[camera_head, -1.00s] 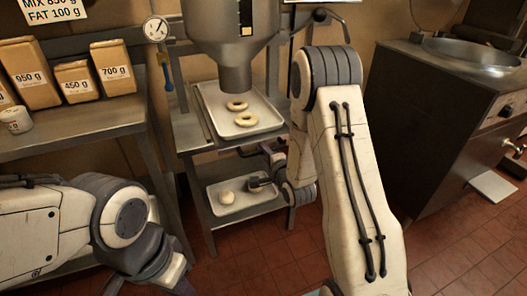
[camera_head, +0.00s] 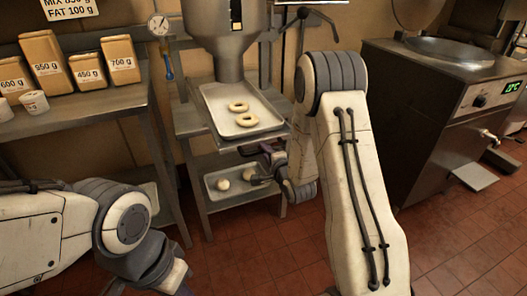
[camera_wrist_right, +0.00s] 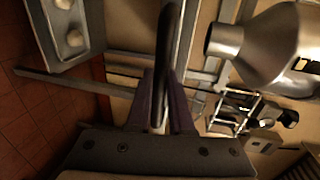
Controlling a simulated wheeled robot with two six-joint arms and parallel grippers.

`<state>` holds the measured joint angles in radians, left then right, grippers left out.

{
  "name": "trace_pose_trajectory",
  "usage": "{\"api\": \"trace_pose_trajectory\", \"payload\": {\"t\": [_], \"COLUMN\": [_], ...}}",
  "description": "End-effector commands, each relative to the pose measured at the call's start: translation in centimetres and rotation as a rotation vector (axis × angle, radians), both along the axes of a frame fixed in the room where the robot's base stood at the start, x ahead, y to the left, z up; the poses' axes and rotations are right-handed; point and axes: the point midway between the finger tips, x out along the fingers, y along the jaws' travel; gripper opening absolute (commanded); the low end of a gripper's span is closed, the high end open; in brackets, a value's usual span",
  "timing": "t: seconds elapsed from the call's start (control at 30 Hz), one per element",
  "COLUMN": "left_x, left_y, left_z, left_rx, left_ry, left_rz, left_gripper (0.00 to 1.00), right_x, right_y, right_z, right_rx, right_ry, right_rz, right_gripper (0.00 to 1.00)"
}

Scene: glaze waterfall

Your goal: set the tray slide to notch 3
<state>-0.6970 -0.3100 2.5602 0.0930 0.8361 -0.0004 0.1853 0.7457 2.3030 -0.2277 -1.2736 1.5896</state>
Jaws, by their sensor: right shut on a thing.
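The tray slide's upper tray (camera_head: 212,98) is a pale metal tray with two ring-shaped doughnuts (camera_head: 238,106), below and in front of the steel hopper's nozzle (camera_head: 229,73). My right gripper (camera_head: 264,163) is at the tray's front edge, shut on a dark bar that appears to be the slide handle. In the right wrist view the dark bar (camera_wrist_right: 168,50) runs up between the fingers. The notch marks cannot be made out. My left arm comes in at lower left, but its gripper is not in view.
A lower tray (camera_head: 217,196) with two pale balls is on the shelf below. A bench with flour bags (camera_head: 42,60) stands left, with a round gauge (camera_head: 159,25) nearby. A steel fryer-like unit (camera_head: 430,110) stands right. Red tiled floor lies open in front.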

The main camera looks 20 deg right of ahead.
Motion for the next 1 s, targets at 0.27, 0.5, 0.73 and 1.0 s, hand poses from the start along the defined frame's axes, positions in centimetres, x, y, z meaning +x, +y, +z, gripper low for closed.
{"api": "trace_pose_trajectory", "payload": {"t": [0.27, 0.5, 0.73, 1.0], "left_x": [0.0, 0.0, 0.0, 0.0], "left_y": [0.0, 0.0, 0.0, 0.0], "left_z": [0.0, 0.0, 0.0, 2.8], "left_rx": [0.000, 0.000, 0.000, 0.000], "left_ry": [0.000, 0.000, 0.000, 0.000], "left_rz": [0.000, 0.000, 0.000, 0.000], "left_gripper": [0.32, 0.32, 0.32, 0.32], "right_x": [0.3, 0.3, -1.7, -7.6], "right_y": [0.2, 0.5, 0.2, -0.1], "right_z": [0.0, 0.0, 0.4, 2.2], "right_rx": [0.000, 0.001, 0.001, 0.003], "right_ry": [0.000, 0.000, 0.002, 0.009], "right_rz": [-0.008, -0.002, -0.004, -0.008], "right_gripper": [0.50, 0.50, 0.50, 0.50]}}
